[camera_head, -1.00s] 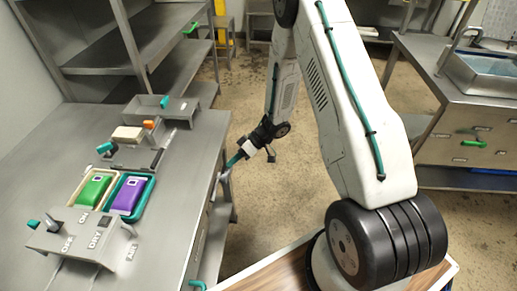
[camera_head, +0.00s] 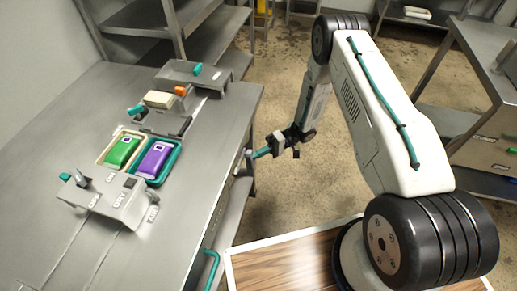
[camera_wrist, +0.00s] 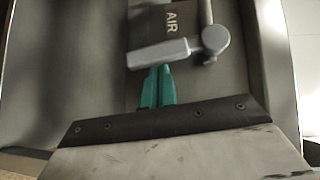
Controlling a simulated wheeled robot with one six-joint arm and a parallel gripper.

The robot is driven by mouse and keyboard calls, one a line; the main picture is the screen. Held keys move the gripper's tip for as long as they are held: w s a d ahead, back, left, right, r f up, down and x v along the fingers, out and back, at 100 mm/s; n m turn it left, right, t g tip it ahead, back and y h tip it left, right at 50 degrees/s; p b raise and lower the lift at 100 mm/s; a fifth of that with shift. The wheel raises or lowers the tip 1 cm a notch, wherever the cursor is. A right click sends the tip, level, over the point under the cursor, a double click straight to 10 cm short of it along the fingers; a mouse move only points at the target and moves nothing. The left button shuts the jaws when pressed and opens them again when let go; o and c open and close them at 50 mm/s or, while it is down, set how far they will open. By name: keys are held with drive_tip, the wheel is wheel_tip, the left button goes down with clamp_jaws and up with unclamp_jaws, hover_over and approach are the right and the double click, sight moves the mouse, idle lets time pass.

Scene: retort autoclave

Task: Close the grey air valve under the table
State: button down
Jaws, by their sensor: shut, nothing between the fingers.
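The grey air valve (camera_wrist: 165,53) fills the upper middle of the wrist view, beside a dark plate marked AIR. Its lever lies nearly level, pointing left from a round hub on the right, across the line of an upright pipe (camera_wrist: 206,12). My gripper (camera_wrist: 158,72) has its teal fingers together just below the lever, with nothing between them. The tips meet the lever's lower edge in the picture; I cannot tell whether they touch it. In the head view my gripper (camera_head: 256,155) is at the right side of the steel table (camera_head: 205,135), where the valve is small and partly hidden.
On the table are a green pack (camera_head: 121,152) and a purple pack (camera_head: 154,159) in trays, and a switch box (camera_head: 118,203) in front. A teal handle (camera_head: 213,268) sticks out from the table's front side. Open floor (camera_head: 270,95) lies beyond my arm.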

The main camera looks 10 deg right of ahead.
drive_tip(key=shift+s+a+f+m+y, duration=0.3)
drive_tip(key=shift+s+f, duration=0.1)
drive_tip(key=shift+s, duration=0.25)
idle(0.3)
